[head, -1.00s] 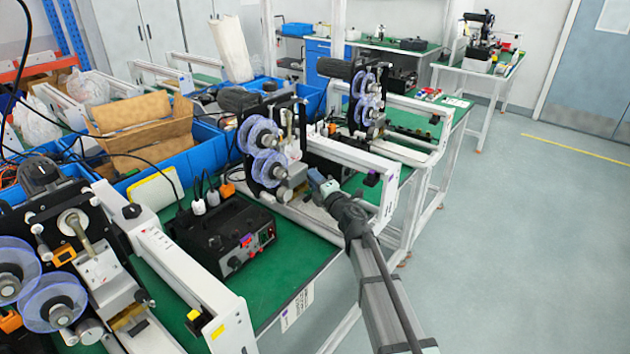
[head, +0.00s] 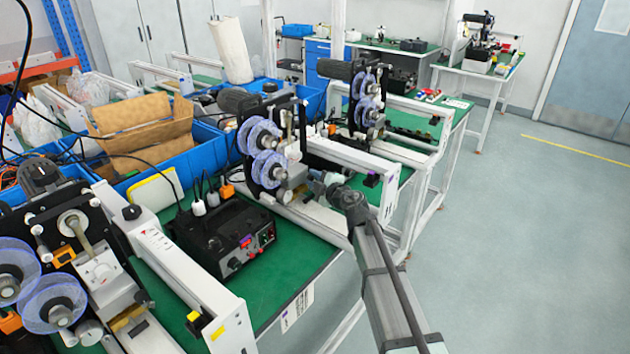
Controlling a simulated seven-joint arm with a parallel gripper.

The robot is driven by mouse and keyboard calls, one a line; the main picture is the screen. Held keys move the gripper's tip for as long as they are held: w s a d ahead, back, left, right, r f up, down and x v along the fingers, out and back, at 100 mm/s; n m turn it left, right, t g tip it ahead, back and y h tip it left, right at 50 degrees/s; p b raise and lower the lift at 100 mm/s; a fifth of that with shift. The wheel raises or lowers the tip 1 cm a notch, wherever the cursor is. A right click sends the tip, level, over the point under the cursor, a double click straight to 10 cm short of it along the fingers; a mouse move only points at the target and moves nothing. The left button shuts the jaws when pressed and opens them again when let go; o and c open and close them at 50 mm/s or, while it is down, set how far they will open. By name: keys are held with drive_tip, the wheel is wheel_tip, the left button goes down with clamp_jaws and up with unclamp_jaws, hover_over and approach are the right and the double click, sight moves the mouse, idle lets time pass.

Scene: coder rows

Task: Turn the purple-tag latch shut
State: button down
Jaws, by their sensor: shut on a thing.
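A small purple tag (head: 371,180) sits on the end of the white frame of the middle machine. My gripper (head: 318,186) reaches in from the lower right, beside that frame's end and just right of the machine's lower front. Its jaws are shut on a small part there, which appears to be the purple-tag latch. The fingers and wrist hide the latch, so I cannot make out its angle.
The middle machine's clear purple reels (head: 266,152) stand left of my gripper. A black power box (head: 222,238) is on the green bench at front left. A nearer white frame (head: 190,275) carries a yellow tag (head: 217,333). Open floor lies to the right.

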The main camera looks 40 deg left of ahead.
drive_tip(key=m+g, duration=0.1)
drive_tip(key=m+g+h, duration=0.1)
drive_tip(key=m, duration=0.1)
drive_tip(key=shift+w+r+m, duration=0.15)
drive_tip(key=shift+r+m, duration=0.05)
drive_tip(key=shift+m, duration=0.1)
drive_tip(key=shift+w+r+m+g+h, duration=0.1)
drive_tip(key=shift+m+g+h, duration=0.2)
drive_tip(key=shift+m+g, duration=0.95)
drive_tip(key=shift+m, duration=0.45)
drive_tip(key=c, duration=0.9)
unclamp_jaws()
drive_tip(key=shift+r, duration=5)
